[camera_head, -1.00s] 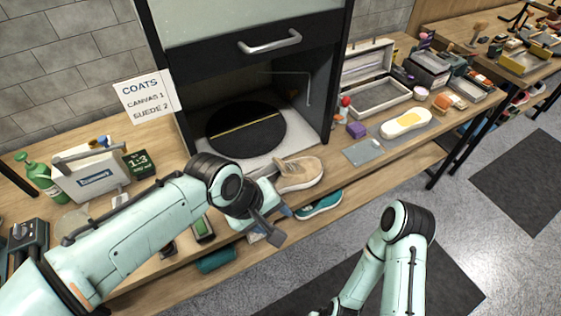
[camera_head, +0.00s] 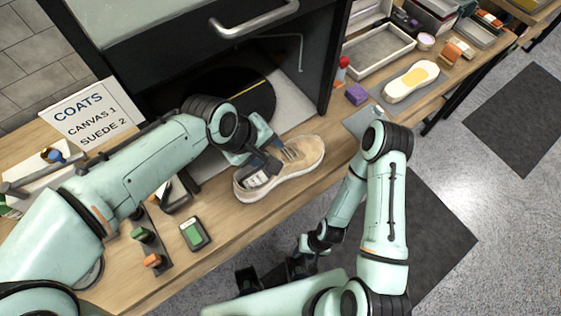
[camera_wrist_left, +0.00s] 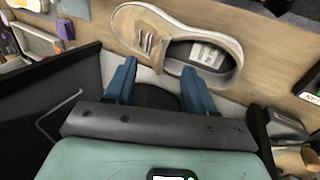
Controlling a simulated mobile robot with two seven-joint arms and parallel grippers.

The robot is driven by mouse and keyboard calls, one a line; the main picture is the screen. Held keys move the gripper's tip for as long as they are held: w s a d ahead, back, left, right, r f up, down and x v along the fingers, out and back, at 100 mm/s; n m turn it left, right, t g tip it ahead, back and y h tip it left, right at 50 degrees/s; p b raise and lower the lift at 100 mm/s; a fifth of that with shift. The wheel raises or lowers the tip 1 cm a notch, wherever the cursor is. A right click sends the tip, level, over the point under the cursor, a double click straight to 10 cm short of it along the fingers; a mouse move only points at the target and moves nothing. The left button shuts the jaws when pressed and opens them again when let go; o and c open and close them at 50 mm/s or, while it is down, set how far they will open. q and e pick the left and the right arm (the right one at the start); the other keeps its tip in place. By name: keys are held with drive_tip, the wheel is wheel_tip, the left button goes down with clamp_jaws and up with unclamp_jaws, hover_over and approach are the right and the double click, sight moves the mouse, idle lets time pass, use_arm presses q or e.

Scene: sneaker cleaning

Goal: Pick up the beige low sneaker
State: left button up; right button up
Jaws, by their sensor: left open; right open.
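The beige low sneaker (camera_head: 308,155) lies on the wooden bench in front of the dark booth, its white sole down and its opening toward the left. My left gripper (camera_head: 262,164) is open at the sneaker's near-booth side, over its opening in the head view. In the left wrist view the sneaker (camera_wrist_left: 138,28) lies just beyond the two spread blue fingers (camera_wrist_left: 159,78), with nothing between them but its edge. I cannot tell whether they touch it. My right gripper (camera_head: 268,278) is open and empty, low in front of the bench.
The booth (camera_head: 325,60) with a round dark turntable (camera_head: 245,90) stands behind the sneaker. A sign (camera_head: 95,112) reads canvas 1, suede 2. A green-screened device (camera_head: 194,233) lies to the left.

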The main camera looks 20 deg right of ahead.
sight(275, 154)
use_arm(q)
drive_tip(key=x, duration=0.7)
drive_tip(key=shift+w+f, duration=0.25)
drive_tip(key=shift+w, duration=0.05)
drive_tip(key=shift+c, duration=0.4)
clamp_jaws()
